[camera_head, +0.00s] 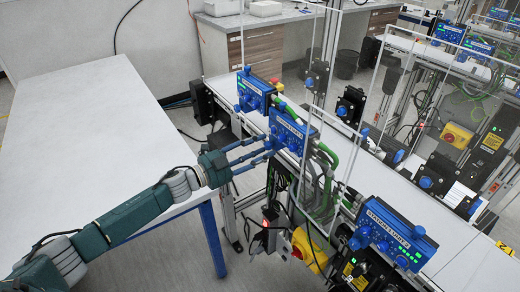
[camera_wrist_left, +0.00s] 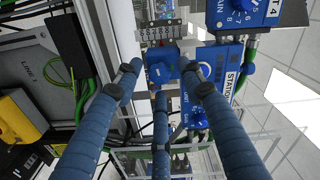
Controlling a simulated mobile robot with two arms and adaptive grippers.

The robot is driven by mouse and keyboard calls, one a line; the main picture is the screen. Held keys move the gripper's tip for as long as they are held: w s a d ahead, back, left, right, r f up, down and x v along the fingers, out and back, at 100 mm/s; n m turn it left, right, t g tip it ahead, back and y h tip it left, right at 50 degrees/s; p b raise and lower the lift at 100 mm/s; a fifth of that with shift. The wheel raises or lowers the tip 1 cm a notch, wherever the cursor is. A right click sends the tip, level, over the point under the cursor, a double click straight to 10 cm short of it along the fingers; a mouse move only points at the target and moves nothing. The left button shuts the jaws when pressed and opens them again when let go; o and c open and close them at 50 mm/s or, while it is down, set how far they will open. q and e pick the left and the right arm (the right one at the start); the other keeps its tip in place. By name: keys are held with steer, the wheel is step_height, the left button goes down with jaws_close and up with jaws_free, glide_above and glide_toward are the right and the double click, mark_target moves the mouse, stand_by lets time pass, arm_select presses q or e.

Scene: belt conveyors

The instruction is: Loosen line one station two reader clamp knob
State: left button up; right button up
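A blue control box (camera_head: 288,132) with knobs on its face stands at the edge of the belt conveyor, its label too small to read. My left gripper (camera_head: 266,146) reaches its left side with its blue fingers extended. In the left wrist view, a blue knob (camera_wrist_left: 162,68) lies between and just beyond the three fingertips (camera_wrist_left: 160,77). The fingers are spread around it, with a gap at the left; contact at the right is unclear. A blue box with a partly visible "STATION" label (camera_wrist_left: 228,95) is to the right. My right gripper is not in view.
Other blue boxes stand along the conveyor behind (camera_head: 254,92) and in front (camera_head: 390,232). A clear guard panel (camera_head: 322,165) and green cables (camera_head: 325,155) are close to the gripper. The white table (camera_head: 85,125) beneath my left arm is bare.

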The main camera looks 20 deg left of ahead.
arm_select(q)
steer(key=shift+s+a, duration=0.15)
steer(key=shift+s, duration=0.05)
steer(key=v, duration=1.1)
steer(key=shift+s+a, duration=0.2)
